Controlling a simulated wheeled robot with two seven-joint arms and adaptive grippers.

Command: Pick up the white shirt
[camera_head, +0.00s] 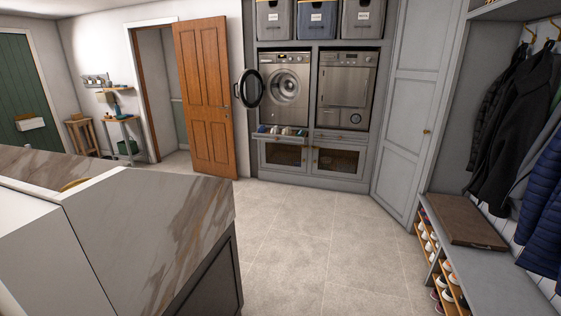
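I see no white shirt that I can make out in the head view. A front-loading washing machine (285,88) stands in the grey cabinet wall at the back, and its round door (249,88) is swung open to the left. The inside of its drum is too small and dark to tell what it holds. A second machine (343,90) beside it is shut. Neither of my grippers shows in this view.
A marble-topped counter (150,225) fills the lower left. A boot bench (510,278) with shoes below and hanging coats (515,125) is at right. A wooden door (204,95) stands open at back left. The tiled floor (325,240) between is clear.

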